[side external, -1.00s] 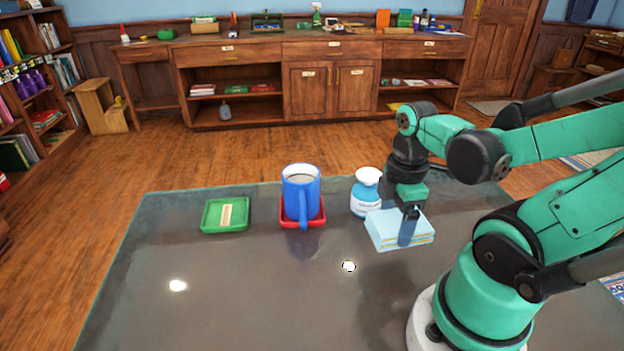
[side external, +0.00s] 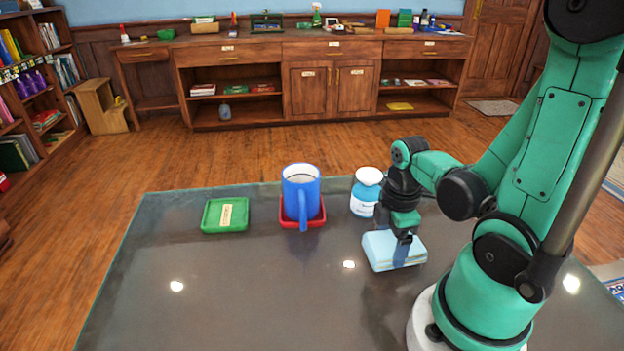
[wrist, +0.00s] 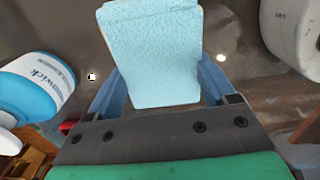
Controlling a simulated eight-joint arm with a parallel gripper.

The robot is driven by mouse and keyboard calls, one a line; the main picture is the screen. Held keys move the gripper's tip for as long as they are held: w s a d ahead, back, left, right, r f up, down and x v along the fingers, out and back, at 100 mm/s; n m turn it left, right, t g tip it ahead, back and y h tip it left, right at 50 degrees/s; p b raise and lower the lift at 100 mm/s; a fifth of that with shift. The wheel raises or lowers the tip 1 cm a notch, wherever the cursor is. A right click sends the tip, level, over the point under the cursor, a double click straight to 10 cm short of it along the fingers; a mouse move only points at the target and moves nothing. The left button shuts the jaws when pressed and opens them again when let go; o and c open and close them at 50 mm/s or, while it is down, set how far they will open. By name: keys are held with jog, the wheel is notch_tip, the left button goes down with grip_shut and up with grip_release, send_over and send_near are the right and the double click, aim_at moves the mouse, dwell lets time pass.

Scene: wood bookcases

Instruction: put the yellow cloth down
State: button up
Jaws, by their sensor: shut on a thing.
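A light blue folded cloth or pad (side external: 392,254) is at the right part of the dark table, and I see no yellow cloth on the table. My gripper (side external: 404,238) points down over its back edge. In the wrist view, the light blue piece (wrist: 152,55) fills the space between the blue fingers of my gripper (wrist: 158,75), which are shut on it. Its far end reaches past the top of the wrist view. I cannot tell whether its underside touches the table (side external: 250,290). A small yellow flat thing (side external: 400,106) lies on a shelf across the room.
A white and blue jar (side external: 366,192) stands just behind and left of the light blue piece. A blue mug (side external: 300,188) stands in a red tray (side external: 318,221). A green tray (side external: 226,227) lies farther left. The table's front and left are clear.

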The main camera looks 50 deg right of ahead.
aim_at(391, 242)
jog(key=o, duration=1.5)
jog(key=shift+f, duration=0.2)
jog(key=shift+r, duration=2.6)
jog(key=w+a+r+m+t, duration=0.7)
jog(key=w+a+m, duration=0.1)
jog(key=w, duration=0.3)
jog(key=shift+a+m, duration=0.25)
jog(key=shift+m, duration=0.45)
